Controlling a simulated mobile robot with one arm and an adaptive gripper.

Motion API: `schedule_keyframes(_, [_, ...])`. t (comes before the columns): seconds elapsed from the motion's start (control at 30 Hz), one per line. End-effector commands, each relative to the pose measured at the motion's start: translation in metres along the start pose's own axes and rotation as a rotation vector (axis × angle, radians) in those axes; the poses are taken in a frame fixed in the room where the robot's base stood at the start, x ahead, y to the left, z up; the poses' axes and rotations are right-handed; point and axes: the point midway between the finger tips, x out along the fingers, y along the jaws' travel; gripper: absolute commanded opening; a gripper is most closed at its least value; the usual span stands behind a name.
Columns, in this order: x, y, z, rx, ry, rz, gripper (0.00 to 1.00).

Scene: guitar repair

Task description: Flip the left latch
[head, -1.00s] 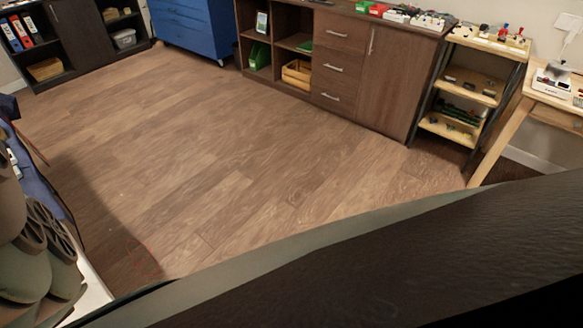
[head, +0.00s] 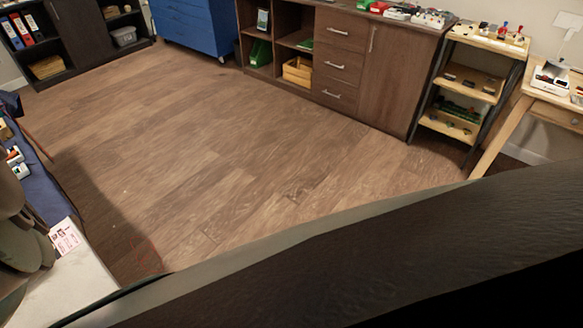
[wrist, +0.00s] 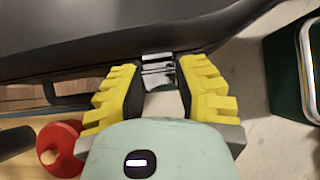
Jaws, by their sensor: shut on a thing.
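A black leather-like case (head: 400,250) fills the lower right of the head view and the top of the wrist view (wrist: 80,35). A silver metal latch (wrist: 158,68) sits on its edge, between the fingertips of my gripper (wrist: 158,84). My gripper's yellow-ribbed fingers with dark pads are shut on the latch, one on each side. The pads partly cover its sides, and its lower part is hard to make out. My gripper is outside the head view, where only part of my arm shows at the left edge.
In the wrist view, a red round object (wrist: 66,136) lies at lower left and a dark green bin (wrist: 284,75) stands at right. In the head view, a printed card (head: 66,238) lies by a pale surface at left. The wooden floor (head: 190,150) is clear.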

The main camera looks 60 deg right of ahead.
Motion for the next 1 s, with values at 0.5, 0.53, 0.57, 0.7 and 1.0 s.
schedule_keyframes(0.5, [0.0003, 0.0001, 0.0003, 0.0, 0.0, 0.0, 0.57])
schedule_keyframes(0.53, [0.0003, 0.0002, 0.0003, -0.001, 0.0, 0.0, 0.6])
schedule_keyframes(0.57, [0.0003, 0.0002, 0.0003, -0.001, 0.0, 0.0, 0.63])
schedule_keyframes(0.7, [0.0002, 0.0001, 0.0003, 0.0, 0.0, 0.0, 0.64])
schedule_keyframes(1.0, [-0.0051, -0.0008, 0.0011, 0.004, -0.003, 0.0, 0.64])
